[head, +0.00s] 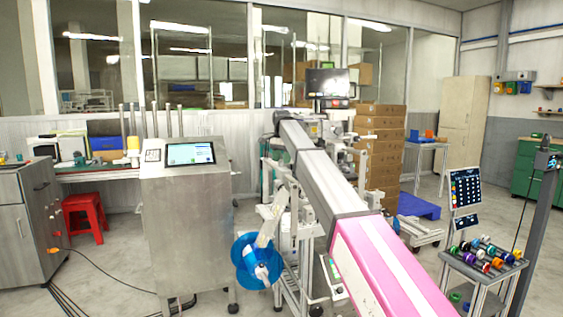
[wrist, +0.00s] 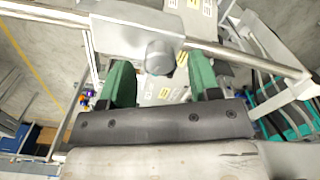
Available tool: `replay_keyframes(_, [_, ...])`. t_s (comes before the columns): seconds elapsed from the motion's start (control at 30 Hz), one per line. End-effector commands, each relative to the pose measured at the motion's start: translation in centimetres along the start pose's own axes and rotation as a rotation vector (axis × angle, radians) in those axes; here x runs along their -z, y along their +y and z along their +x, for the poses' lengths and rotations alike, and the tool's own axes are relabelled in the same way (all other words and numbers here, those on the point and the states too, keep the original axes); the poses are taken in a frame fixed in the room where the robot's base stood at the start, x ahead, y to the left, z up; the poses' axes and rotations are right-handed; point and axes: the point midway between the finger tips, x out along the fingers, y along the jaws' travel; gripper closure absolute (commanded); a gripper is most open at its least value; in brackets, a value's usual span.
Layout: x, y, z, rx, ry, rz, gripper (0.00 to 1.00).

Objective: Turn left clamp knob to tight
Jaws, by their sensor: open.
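In the wrist view my gripper (wrist: 160,76) has two green fingers spread wide, with nothing between them in contact. A grey rounded clamp knob (wrist: 160,57) sits in line with the gap, with clear space to either finger. I cannot tell how deep the knob is between the fingertips. In the head view the gripper and knob cannot be made out.
In the head view a blue reel (head: 240,262) hangs at the machine's front. A steel cabinet with a screen (head: 190,154) stands to its left. A small rack of coloured reels (head: 484,258) stands at right. Stacked cartons (head: 382,150) stand behind. Floor at left has cables.

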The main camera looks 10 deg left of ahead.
Motion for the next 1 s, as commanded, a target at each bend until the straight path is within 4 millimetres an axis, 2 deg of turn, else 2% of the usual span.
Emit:
replay_keyframes(0.5, [0.1, -0.1, -8.8, 0.0, 0.0, 0.0, 0.43])
replay_keyframes(0.67, [0.0, -0.1, -9.6, -0.001, 0.0, 0.0, 0.43])
replay_keyframes(1.0, [0.0, 0.0, -9.6, 0.0, 0.0, 0.0, 0.43])
